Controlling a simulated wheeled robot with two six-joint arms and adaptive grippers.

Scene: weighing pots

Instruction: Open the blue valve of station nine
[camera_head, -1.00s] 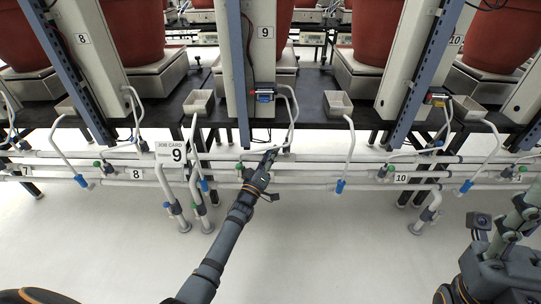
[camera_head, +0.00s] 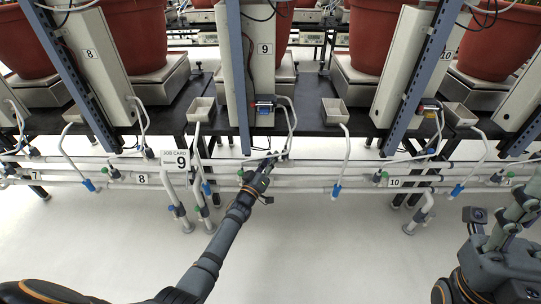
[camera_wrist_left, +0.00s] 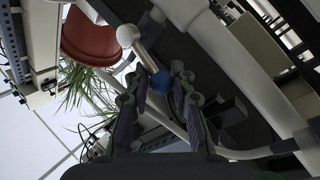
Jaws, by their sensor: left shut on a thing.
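My left gripper (camera_head: 270,160) reaches to the pipes below the station nine post, which carries a 9 label (camera_head: 265,49). In the left wrist view, its two fingers (camera_wrist_left: 160,84) are shut on a round blue valve knob (camera_wrist_left: 160,82) at the end of a short pale stem beside a white pipe. In the head view the gripper covers this blue valve. A green valve (camera_head: 240,173) shows just left of the gripper. My right gripper (camera_head: 523,205) is at the right edge, away from the pipes; its finger state is unclear.
White pipes (camera_head: 320,176) run across under the black tables. Other blue-tipped hoses (camera_head: 337,190) hang nearby. Red pots (camera_head: 380,32) stand on scales behind. The pale floor (camera_head: 320,245) in front is clear.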

